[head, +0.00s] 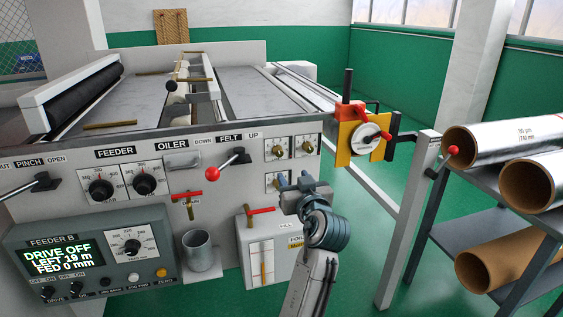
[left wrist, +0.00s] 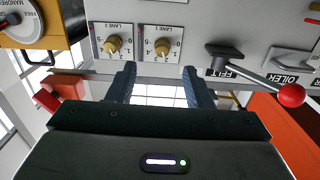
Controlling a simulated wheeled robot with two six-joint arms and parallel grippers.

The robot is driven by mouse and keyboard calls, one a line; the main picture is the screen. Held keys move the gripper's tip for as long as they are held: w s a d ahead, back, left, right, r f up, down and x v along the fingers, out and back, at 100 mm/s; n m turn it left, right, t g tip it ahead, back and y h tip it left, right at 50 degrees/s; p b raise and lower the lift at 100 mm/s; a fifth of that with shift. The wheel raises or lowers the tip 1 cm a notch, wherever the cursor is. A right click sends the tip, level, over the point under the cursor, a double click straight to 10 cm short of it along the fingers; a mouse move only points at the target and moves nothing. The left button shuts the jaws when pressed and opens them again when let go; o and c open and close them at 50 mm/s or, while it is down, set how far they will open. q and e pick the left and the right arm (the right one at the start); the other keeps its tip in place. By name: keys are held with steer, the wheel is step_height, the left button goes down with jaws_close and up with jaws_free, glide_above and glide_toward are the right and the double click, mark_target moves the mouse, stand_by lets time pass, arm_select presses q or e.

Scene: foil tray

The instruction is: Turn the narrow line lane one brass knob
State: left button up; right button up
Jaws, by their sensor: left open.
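Two brass knobs sit side by side on white scale plates at the panel's upper right in the head view: a left one (head: 278,152) and a right one (head: 306,148). In the left wrist view, turned upside down, they are the right knob (left wrist: 162,46) and the left knob (left wrist: 113,44).
The red-balled FELT lever (head: 230,163) is left of the knobs. A red-handled valve (head: 259,211) is low left of my gripper. A yellow-and-red mandrel unit (head: 362,133) juts out at the right. Foil rolls (head: 510,138) lie on a rack farther right.

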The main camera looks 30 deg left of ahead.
mark_target(280, 155)
arm_select(q)
steer(key=x, duration=0.3)
steer(key=p+x, duration=0.1)
steer(key=x, duration=0.3)
steer(key=r+x, duration=0.1)
steer(key=x, duration=0.2)
steer(key=shift+w+a+r+p, duration=0.1)
steer(key=shift+w+a+p, duration=0.05)
steer(key=shift+a+p, duration=0.25)
arm_select(e)
steer(key=f, duration=0.5)
steer(key=shift+s+d+f, duration=0.15)
steer(key=shift+s+d, duration=0.1)
steer(key=shift+s, duration=0.1)
arm_select(q)
steer(key=c, duration=1)
